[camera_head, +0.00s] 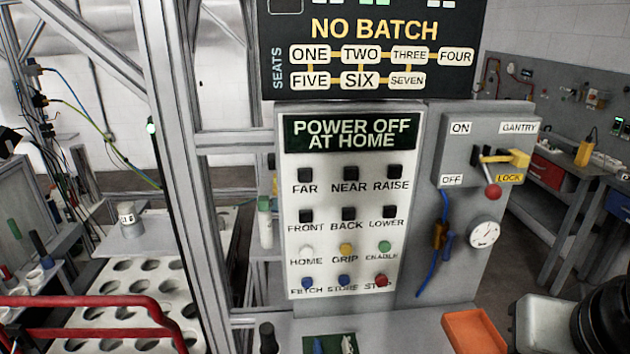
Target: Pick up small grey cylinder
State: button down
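A dark upright cylinder (268,338) stands left of the mat. My gripper's fingers are not in view. A black rounded part at the bottom right corner may be mine, but I cannot tell.
A control panel (435,272) with rows of buttons stands in the middle, with a yellow-handled lock switch (510,158) at its right. An orange tray (474,332) lies at the bottom right. A red rail (80,301) and a holed rack (92,318) fill the lower left.

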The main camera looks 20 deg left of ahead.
aim_at(127, 211)
jog(key=u, duration=2.05)
jog(key=i+j+z, duration=0.15)
jog(key=i+j, duration=0.15)
jog(key=i+j+z, duration=0.2)
jog(key=i+j, duration=0.15)
jog(key=i+j+z, duration=0.15)
jog(key=i+j, duration=0.25)
jog(key=i+j+z, duration=0.15)
jog(key=i+j, duration=0.15)
jog(key=j, duration=0.15)
jog(key=i+j+z, duration=0.2)
jog(key=j, duration=0.3)
jog(key=i, duration=0.1)
